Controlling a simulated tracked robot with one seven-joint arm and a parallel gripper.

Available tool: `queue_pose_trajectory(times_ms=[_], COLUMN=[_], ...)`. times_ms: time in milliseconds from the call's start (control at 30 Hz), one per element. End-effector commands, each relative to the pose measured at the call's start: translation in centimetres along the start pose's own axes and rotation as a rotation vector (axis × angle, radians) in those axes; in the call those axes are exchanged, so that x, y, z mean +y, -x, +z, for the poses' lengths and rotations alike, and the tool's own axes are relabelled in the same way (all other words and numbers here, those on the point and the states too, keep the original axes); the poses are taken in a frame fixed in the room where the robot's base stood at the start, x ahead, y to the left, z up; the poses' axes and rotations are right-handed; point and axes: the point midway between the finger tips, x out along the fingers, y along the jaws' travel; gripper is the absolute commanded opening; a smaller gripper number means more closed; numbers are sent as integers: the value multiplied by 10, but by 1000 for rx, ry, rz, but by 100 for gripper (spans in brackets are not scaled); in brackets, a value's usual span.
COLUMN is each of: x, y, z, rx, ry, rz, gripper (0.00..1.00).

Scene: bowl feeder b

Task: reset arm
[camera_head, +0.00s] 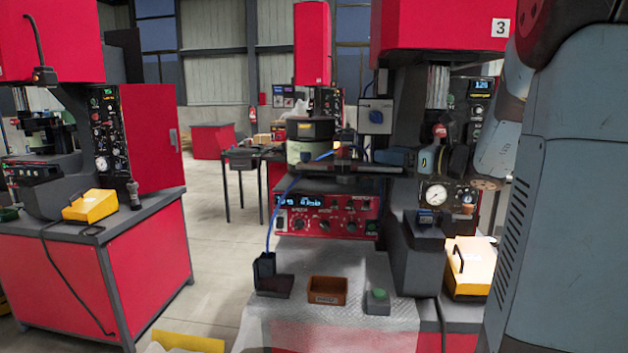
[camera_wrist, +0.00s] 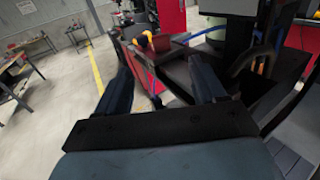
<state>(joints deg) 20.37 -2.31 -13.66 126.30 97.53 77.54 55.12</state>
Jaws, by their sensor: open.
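My gripper (camera_wrist: 162,64) shows in the wrist view with its two dark fingers spread apart. I see nothing held between them. Beyond the fingers are dark machine parts, an orange curved piece (camera_wrist: 147,38) and a blue cable; I cannot tell how far off these are. The bowl feeder (camera_head: 310,140) stands in the middle of the head view, above a red control box (camera_head: 327,208) with dials and a lit display.
Below the control box, a small orange-brown bin (camera_head: 327,290), a black holder (camera_head: 270,278) and a green button box (camera_head: 377,300) sit on the metal bench. The red number 3 machine (camera_head: 440,35) stands close to my arm. Open floor (camera_head: 215,240) lies left of the bench.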

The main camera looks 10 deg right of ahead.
Motion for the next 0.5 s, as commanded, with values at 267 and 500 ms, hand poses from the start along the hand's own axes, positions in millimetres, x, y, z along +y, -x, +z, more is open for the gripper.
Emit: queue_pose_trajectory(times_ms=[267, 500], x=[78, 175], y=[-10, 9], z=[-16, -55], rx=[178, 425], ry=[259, 746], rz=[176, 474], gripper=[70, 70])
